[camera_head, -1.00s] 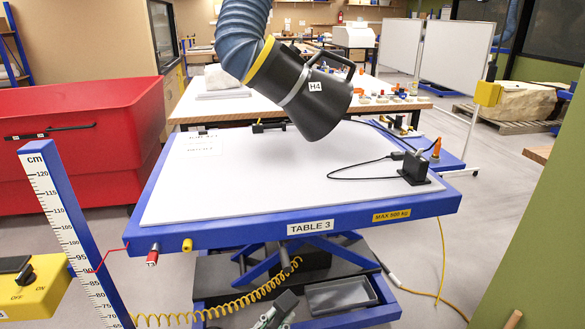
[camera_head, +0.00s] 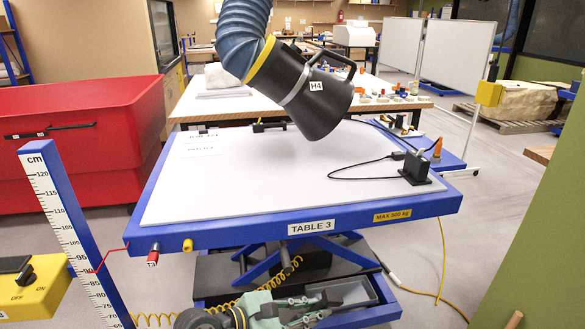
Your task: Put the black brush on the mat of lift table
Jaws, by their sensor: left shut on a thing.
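The lift table, labelled TABLE 3 (camera_head: 312,226), stands in the middle with a blue frame. Its pale mat (camera_head: 250,185) covers most of the top. My left gripper (camera_head: 318,305) is low at the bottom edge of the picture, in front of the table and below its top. It points to the right and is shut on a small dark thing. This fits the black brush, but its shape is hard to make out among the dark fingers. No other black brush is clear on the mat. My right gripper is not in view.
A black extraction hood (camera_head: 318,100) hangs over the mat. A black block (camera_head: 416,167) with a cable stands at the mat's right edge. A height scale (camera_head: 62,225) and a yellow ON/OFF box (camera_head: 32,286) are at left. The mat's middle is clear.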

